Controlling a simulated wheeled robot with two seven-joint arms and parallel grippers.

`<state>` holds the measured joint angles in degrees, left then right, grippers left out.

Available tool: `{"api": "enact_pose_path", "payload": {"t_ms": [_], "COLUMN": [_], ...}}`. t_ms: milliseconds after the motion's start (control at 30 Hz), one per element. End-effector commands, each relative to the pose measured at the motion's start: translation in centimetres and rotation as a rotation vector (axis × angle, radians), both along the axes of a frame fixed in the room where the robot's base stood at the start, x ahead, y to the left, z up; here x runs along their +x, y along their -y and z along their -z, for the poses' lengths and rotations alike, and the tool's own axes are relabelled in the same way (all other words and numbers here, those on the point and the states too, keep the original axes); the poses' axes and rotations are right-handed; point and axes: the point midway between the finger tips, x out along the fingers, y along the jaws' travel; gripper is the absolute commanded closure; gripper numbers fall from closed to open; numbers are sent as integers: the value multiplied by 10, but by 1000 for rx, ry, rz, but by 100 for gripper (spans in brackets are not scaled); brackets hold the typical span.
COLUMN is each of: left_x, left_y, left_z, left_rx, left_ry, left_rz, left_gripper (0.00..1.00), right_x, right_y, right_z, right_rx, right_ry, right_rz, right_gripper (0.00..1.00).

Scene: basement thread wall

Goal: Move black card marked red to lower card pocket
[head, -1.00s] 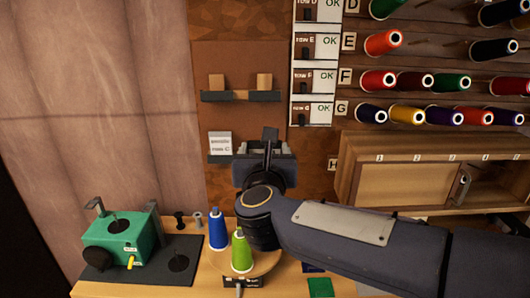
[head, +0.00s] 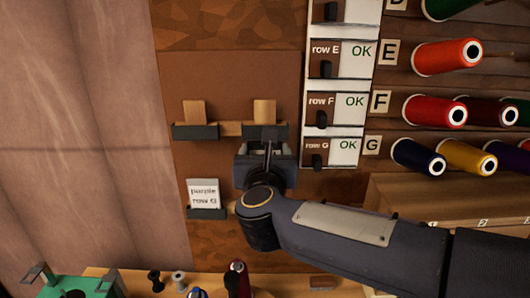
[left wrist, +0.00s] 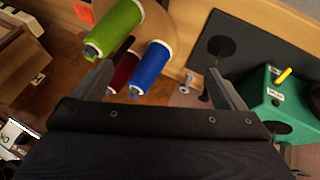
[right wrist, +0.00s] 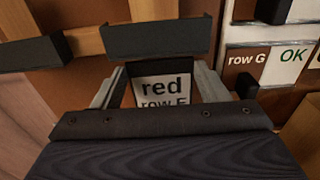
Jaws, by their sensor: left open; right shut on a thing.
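My right gripper (head: 267,165) is in front of the brown board, just below the upper right pocket (head: 265,131). In the right wrist view it is shut on a black card (right wrist: 165,87) whose white label reads "red row F". The card is upright, below the pocket edge (right wrist: 157,38); I cannot tell whether they touch. A lower left pocket (head: 207,213) holds a white card (head: 204,192) reading "purple row G". Any lower right pocket is hidden behind my right arm. My left gripper (left wrist: 160,75) is open and empty, near thread spools.
A row checklist (head: 337,100) and spool pegs are to the right. In the left wrist view, green (left wrist: 115,28), blue (left wrist: 151,68) and dark red spools and a green machine (left wrist: 283,100) are close by.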

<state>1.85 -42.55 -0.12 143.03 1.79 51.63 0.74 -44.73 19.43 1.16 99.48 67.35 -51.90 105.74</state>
Motion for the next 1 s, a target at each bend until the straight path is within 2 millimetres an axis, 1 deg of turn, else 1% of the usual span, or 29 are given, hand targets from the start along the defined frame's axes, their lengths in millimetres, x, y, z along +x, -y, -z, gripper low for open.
{"api": "enact_pose_path", "payload": {"t_ms": [267,467,733,800,1000], "left_x": [0,0,0,0,0], "left_y": [0,0,0,0,0], "left_z": [6,16,32,41,61], "left_rx": [0,0,0,0,0], "left_ry": [0,0,0,0,0], "left_rz": [0,0,0,0,0], "left_gripper": [7,7,7,7,7], "right_x": [0,0,0,0,0], "right_y": [0,0,0,0,0], "right_z": [9,25,52,60,75], "right_rx": [-1,-2,-1,1,1], "right_ry": [0,-1,0,1,0], "right_rz": [0,0,0,0,1], "right_gripper": [44,44,44,44,44]}}
